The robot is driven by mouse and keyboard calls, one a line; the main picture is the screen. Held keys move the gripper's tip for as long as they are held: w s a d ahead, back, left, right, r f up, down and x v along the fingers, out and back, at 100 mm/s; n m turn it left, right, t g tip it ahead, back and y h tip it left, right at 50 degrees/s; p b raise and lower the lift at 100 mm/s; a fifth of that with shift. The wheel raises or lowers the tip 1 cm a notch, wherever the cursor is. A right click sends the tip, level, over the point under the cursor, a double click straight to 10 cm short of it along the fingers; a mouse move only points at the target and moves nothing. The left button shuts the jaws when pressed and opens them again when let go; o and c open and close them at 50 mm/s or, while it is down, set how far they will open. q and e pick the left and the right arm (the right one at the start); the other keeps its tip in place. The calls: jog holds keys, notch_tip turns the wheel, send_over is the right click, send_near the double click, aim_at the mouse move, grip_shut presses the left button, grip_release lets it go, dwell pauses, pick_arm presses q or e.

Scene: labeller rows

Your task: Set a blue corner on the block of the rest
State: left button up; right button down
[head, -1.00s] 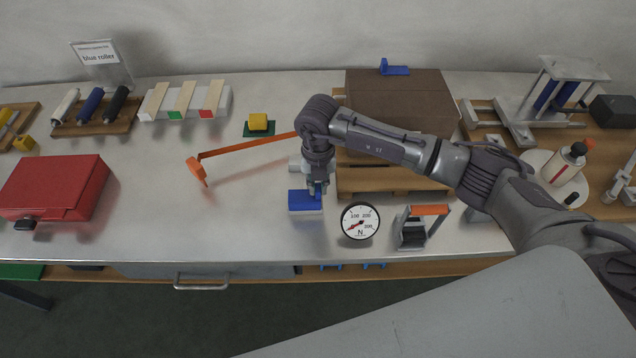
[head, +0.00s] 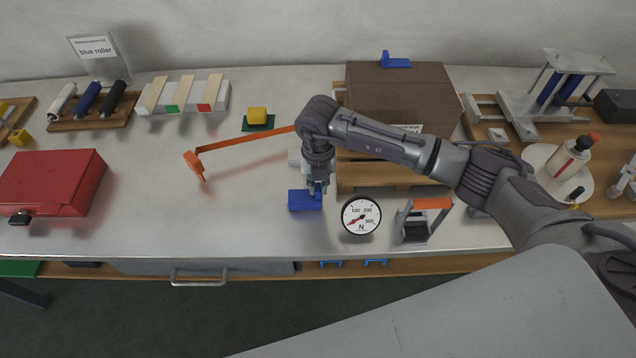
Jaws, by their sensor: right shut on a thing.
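My right gripper (head: 318,192) points down near the middle of the table and is shut on a blue corner (head: 317,187), which is mostly hidden by the fingers. Right below and around the fingertips is a blue-topped block (head: 301,202), low on the table near its front. I cannot tell whether the held corner touches the block. Another blue corner (head: 396,61) sits on the back edge of the brown carton (head: 402,92). My left gripper is not in view.
An orange strap (head: 245,140) runs leftward from behind my gripper to its end piece. A round dial (head: 361,217) and an orange-handled tool (head: 426,217) stand to the right. A wooden pallet (head: 385,180) holds the carton. The table left of the block is clear.

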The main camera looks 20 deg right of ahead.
jog(key=shift+f, duration=0.3)
jog(key=c, duration=1.1)
grip_release()
notch_tip(320, 180, up, 12)
